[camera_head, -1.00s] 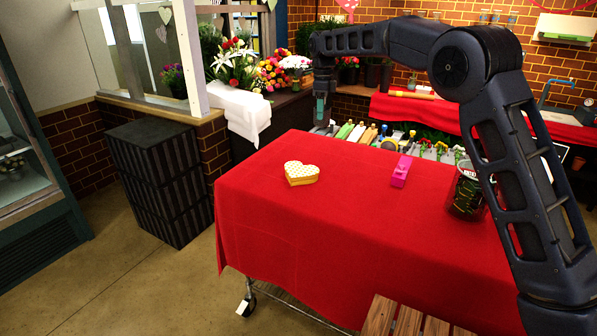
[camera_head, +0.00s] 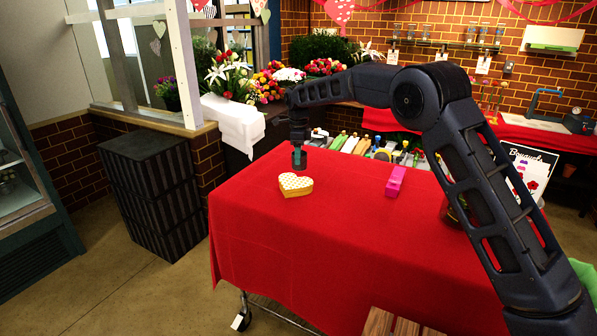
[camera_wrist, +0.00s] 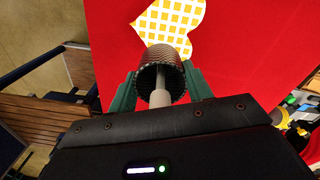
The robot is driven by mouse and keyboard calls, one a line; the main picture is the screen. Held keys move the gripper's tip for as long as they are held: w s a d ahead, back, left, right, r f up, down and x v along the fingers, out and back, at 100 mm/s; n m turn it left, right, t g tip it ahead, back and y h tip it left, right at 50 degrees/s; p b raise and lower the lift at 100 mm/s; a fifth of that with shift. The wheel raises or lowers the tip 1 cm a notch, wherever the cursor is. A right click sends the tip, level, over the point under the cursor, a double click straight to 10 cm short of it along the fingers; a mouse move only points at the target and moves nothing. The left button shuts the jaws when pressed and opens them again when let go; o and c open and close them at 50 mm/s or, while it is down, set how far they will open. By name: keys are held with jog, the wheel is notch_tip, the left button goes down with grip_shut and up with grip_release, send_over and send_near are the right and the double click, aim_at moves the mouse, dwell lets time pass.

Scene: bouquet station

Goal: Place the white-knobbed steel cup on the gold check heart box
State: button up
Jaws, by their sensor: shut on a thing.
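The gold check heart box (camera_head: 295,184) lies on the red-covered table, near its back left part. In the wrist view its white-and-gold checked lid (camera_wrist: 172,22) shows just beyond the cup. My gripper (camera_head: 299,160) hangs above the table, close above the back edge of the box in the head view. It is shut on the steel cup (camera_wrist: 161,72), with a green finger on each side. The cup's white knob (camera_wrist: 160,97) points toward the wrist camera. The cup's far end is hidden, and I see no contact with the box.
The red table (camera_head: 330,250) is clear around the box. A pink block-like object (camera_head: 395,182) lies to the right on it. Flowers and tools stand behind the table. A black striped crate stack (camera_head: 155,190) stands on the floor at left.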

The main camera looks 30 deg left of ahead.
jog(key=shift+f, duration=3.4)
jog(key=shift+f, duration=0.1)
jog(key=o, duration=1)
notch_tip(320, 180, up, 12)
jog(key=shift+w+r, duration=0.1)
